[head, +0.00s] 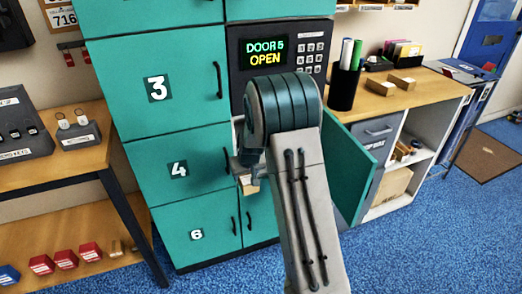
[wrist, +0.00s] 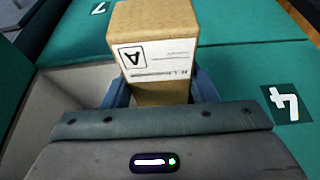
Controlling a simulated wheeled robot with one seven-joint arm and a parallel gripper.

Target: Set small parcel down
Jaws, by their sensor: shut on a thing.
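The small parcel (wrist: 152,30) is a brown carton with a white label marked A. My gripper (wrist: 160,92) is shut on it, with a blue finger on each side. In the head view only a bit of the parcel (head: 250,188) shows below my gripper (head: 246,166), in front of the locker (head: 160,60). The locker display (head: 265,52) reads "DOOR 5 OPEN". An open teal door (head: 352,165) stands out to the right of my arm. My wrist hides most of the opening in the head view. A grey compartment interior (wrist: 68,95) shows left of the parcel in the wrist view.
Closed door 4 (head: 180,170) lies left of my gripper, with closed door 6 (head: 197,234) below. A wooden counter (head: 430,88) with a pen cup (head: 344,88) stands right. A table (head: 95,150) with a key box stands left. Blue carpet (head: 410,250) is clear at front right.

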